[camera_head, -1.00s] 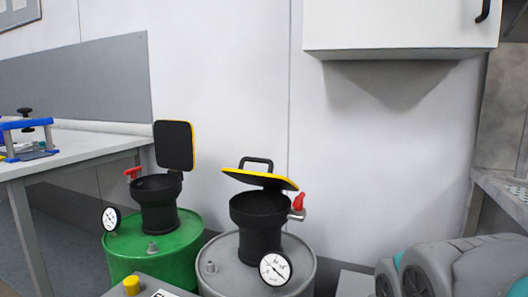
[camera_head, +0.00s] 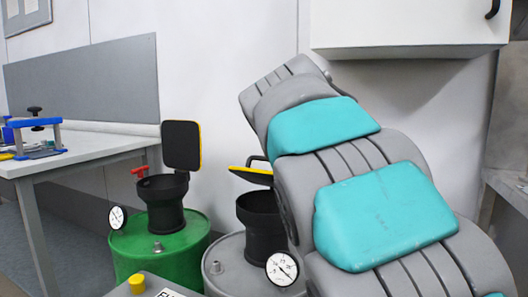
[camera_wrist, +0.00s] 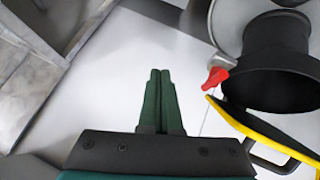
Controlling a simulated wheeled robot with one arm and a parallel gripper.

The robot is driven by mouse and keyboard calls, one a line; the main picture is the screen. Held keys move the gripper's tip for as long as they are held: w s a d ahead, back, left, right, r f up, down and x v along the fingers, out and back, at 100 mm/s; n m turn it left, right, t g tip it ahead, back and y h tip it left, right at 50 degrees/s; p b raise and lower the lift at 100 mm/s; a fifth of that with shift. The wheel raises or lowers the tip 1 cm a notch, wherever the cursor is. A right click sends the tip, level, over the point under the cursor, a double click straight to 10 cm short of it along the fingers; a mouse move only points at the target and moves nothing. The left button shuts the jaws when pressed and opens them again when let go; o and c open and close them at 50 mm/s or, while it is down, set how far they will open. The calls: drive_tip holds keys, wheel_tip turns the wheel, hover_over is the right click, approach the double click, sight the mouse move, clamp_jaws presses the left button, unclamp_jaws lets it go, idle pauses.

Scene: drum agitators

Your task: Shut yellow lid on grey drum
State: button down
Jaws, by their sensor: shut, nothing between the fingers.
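The grey drum (camera_head: 228,262) stands right of the green drum, with a black neck (camera_head: 261,225) on top. Its yellow-edged black lid (camera_head: 250,175) is hinged part way open and tilted above the neck; my arm hides its right side. In the wrist view the lid (camera_wrist: 262,128) shows at the right, beside the open neck (camera_wrist: 275,65), with a black handle (camera_wrist: 275,160) and a red valve handle (camera_wrist: 215,77). My gripper (camera_wrist: 159,72) is shut and empty, left of the lid and apart from it. In the head view my gripper is hidden.
A green drum (camera_head: 160,247) with its own upright lid (camera_head: 181,145) stands to the left. A gauge (camera_head: 282,269) sits on the front of the grey drum. A white table (camera_head: 90,150) is at the left and a white cabinet (camera_head: 405,25) hangs above right.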

drive_tip(key=w+a+r+t, duration=0.1)
drive_tip(key=a+r, duration=0.1)
drive_tip(key=a, duration=0.1)
drive_tip(key=w+a+r+t, duration=0.1)
drive_tip(key=w+a+r, duration=0.1)
drive_tip(key=a+r, duration=0.1)
drive_tip(key=w+a+r+t, duration=0.1)
drive_tip(key=w+a+r, duration=0.1)
drive_tip(key=a, duration=0.2)
drive_tip(key=shift+w+r+m+b, duration=0.1)
drive_tip(key=shift+r+m+b, duration=0.15)
drive_tip(key=shift+m+b, duration=0.15)
drive_tip(key=a+r+m+t+y, duration=0.1)
drive_tip(key=a+r+t, duration=0.3)
drive_tip(key=a, duration=0.5)
drive_tip(key=shift+g, duration=0.6)
drive_tip(key=b+x, duration=0.1)
drive_tip(key=x, duration=0.2)
drive_tip(key=f+b+x, duration=0.1)
drive_tip(key=x, duration=0.2)
drive_tip(key=b+x, duration=0.1)
drive_tip(key=x, duration=0.2)
drive_tip(key=shift+a+f, duration=0.2)
drive_tip(key=shift+f, duration=0.15)
drive_tip(key=shift+s+a+f+b, duration=0.2)
drive_tip(key=shift+s+f+b, duration=0.25)
drive_tip(key=shift+s, duration=0.3)
drive_tip(key=shift+f, duration=0.1)
